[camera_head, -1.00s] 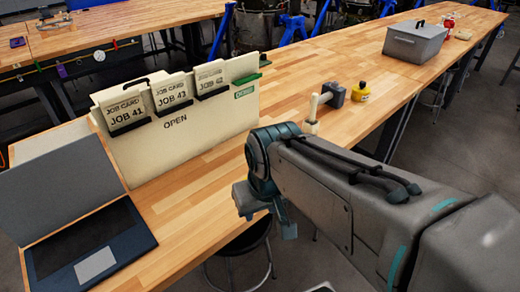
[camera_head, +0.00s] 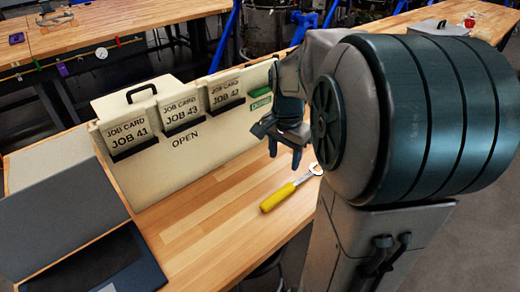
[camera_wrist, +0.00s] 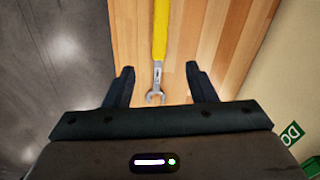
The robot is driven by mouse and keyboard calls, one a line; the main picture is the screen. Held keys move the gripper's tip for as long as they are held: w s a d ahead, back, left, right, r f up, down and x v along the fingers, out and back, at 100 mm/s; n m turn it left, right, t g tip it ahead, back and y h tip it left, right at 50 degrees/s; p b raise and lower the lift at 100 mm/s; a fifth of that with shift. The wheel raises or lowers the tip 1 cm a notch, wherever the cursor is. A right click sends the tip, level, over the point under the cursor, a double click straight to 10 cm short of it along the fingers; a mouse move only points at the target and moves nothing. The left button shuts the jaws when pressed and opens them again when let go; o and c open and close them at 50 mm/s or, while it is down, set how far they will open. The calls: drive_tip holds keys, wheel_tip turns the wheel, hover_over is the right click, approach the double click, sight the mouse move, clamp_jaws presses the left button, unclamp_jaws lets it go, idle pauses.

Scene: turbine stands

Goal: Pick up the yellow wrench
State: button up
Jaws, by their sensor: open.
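The yellow wrench (camera_head: 290,190) lies flat on the wooden bench, with a yellow handle and a silver open-jaw head. In the wrist view the wrench (camera_wrist: 159,35) runs down from the top edge, and its silver head sits between my fingers as seen from above. My gripper (camera_head: 284,152) is above the bench, near the wrench's head end and beside the card holder. In the wrist view my gripper (camera_wrist: 158,80) shows two dark fingers spread apart with nothing held. Exact height above the wrench is hard to tell.
A cream job card holder (camera_head: 190,145) stands behind the wrench. A laptop (camera_head: 75,225) is at the left. In the wrist view, the bench edge (camera_wrist: 112,40) is left of the wrench.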

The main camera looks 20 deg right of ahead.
drive_tip(key=w+d+m, duration=0.1)
drive_tip(key=d+m, duration=0.1)
hover_over(288, 187)
drive_tip(key=f, duration=0.9)
drive_tip(key=shift+a, duration=0.35)
drive_tip(key=shift+d+f+p, duration=0.15)
drive_tip(key=shift+f+p, duration=0.15)
drive_tip(key=shift+f, duration=1.05)
drive_tip(key=shift+d+f+p, duration=0.15)
drive_tip(key=shift+f+p, duration=0.1)
drive_tip(key=shift+f, duration=1.1)
clamp_jaws()
